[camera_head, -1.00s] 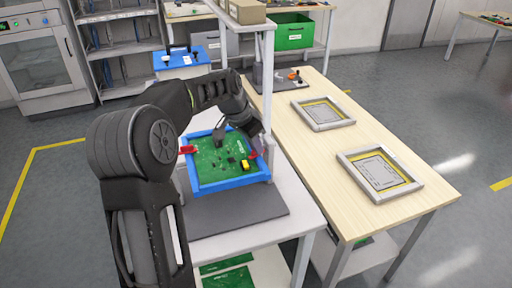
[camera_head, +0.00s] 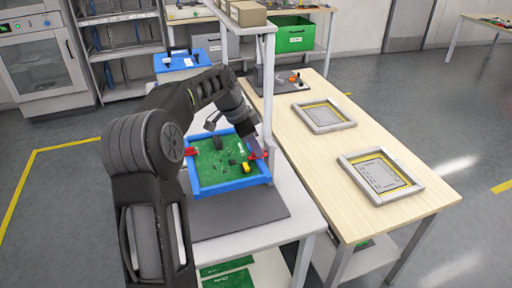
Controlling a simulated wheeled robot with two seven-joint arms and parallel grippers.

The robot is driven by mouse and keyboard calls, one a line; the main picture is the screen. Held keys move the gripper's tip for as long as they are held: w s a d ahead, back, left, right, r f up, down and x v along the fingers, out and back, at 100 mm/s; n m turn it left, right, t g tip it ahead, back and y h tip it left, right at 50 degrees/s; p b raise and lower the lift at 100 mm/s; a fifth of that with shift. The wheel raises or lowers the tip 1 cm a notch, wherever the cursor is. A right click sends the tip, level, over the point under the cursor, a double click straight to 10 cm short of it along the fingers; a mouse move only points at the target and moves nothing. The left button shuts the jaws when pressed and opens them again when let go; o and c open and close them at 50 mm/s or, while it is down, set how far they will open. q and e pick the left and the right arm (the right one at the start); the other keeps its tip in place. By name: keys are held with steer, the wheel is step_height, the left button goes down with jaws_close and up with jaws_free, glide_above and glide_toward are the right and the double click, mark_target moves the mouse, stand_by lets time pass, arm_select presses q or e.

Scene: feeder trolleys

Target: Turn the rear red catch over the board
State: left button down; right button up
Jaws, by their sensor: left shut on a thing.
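A green circuit board (camera_head: 217,172) lies in a blue frame (camera_head: 232,186) on the white trolley. One red catch (camera_head: 190,151) is at the left side of the frame. Another red catch (camera_head: 256,156) is at the right side, at the tip of my left gripper (camera_head: 256,151). My left gripper reaches down over the frame's right edge and is shut on this right-hand catch. The fingers are small and partly hidden, so the catch's exact angle is hard to tell. My right gripper is not in view.
A dark grey mat (camera_head: 239,214) lies in front of the frame. A white upright post (camera_head: 269,85) stands close behind my left gripper. A wooden table (camera_head: 403,218) with two framed panels is to the right. Green boards (camera_head: 228,282) lie on the shelf below.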

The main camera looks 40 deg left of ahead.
arm_select(q)
steer(key=c, duration=1.5)
jaws_free()
steer(key=shift+c, duration=0.2)
steer(key=shift+a+r, duration=0.1)
steer(key=v, duration=0.7)
steer(key=shift+r+b, duration=0.3)
steer(key=shift+b, duration=0.05)
steer(key=shift+s, duration=0.1)
